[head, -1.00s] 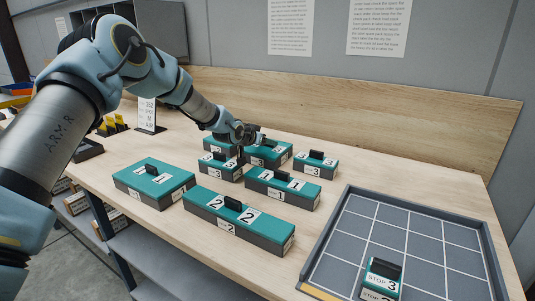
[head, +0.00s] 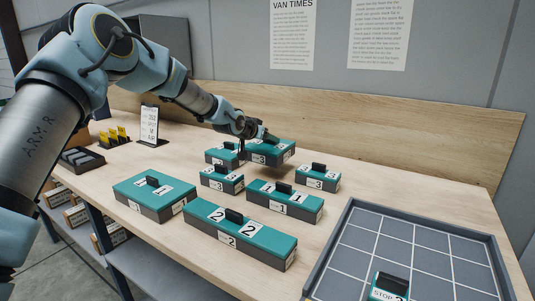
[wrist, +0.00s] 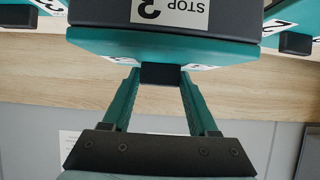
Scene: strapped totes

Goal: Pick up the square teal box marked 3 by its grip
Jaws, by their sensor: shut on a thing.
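The teal-lidded box marked 3 (head: 284,153) hangs from my gripper (head: 266,138) at the back of the box group in the head view. Its dark grey base carries a white label with a 3. In the wrist view, the same box (wrist: 228,50) shows a STOP 3 label upside down. My gripper (wrist: 160,76) is shut there on the box's black grip, one teal finger on each side. The box looks raised off the table. My gripper partly hides its top in the head view.
Two smaller boxes marked 3 (head: 221,181) (head: 318,180) stand nearby, with boxes marked 1 (head: 152,196) (head: 285,201) and 2 (head: 240,238) in front. Another box (head: 218,155) is just left of the held one. A gridded grey tray (head: 345,245) at right holds one box marked 3.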

